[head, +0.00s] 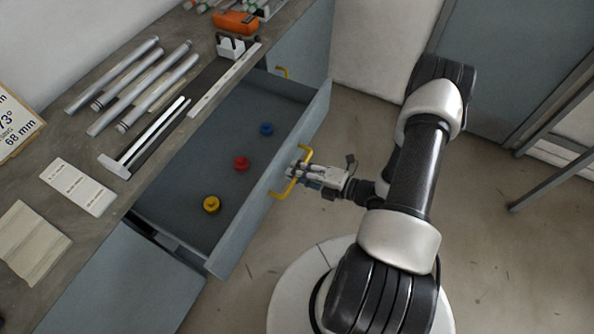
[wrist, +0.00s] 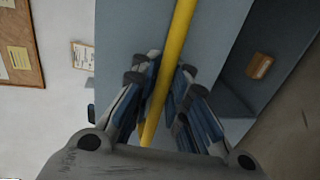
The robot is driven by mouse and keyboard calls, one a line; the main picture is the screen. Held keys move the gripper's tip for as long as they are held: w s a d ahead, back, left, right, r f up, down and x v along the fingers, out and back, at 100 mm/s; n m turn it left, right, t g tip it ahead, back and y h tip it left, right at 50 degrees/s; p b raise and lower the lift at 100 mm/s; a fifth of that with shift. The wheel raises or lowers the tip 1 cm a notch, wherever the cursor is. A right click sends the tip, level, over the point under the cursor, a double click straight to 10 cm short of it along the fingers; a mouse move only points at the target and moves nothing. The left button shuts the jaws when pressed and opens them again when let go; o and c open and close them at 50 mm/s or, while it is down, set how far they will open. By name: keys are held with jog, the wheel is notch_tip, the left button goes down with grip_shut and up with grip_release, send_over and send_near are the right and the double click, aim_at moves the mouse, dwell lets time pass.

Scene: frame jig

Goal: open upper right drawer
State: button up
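A grey-blue drawer (head: 262,190) stands pulled well out from under the worktop. Three small round pieces lie inside it: a yellow one (head: 211,204), a red one (head: 241,162) and a blue one (head: 266,129). A yellow bar handle (head: 305,154) is on the drawer's front. My gripper (head: 296,174) is at this handle. In the wrist view, the handle (wrist: 181,22) runs between the fingers of my gripper (wrist: 168,70), which are closed in around it. Exact contact on both sides is hard to see.
The worktop (head: 50,142) holds metal bars (head: 140,90), pale plates and an orange item (head: 236,22). Open floor (head: 490,260) lies to the right. A metal frame leg (head: 545,187) stands at far right.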

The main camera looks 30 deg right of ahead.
jog(key=o, duration=0.4)
jog(key=v, duration=1.2)
jog(key=shift+w, duration=0.1)
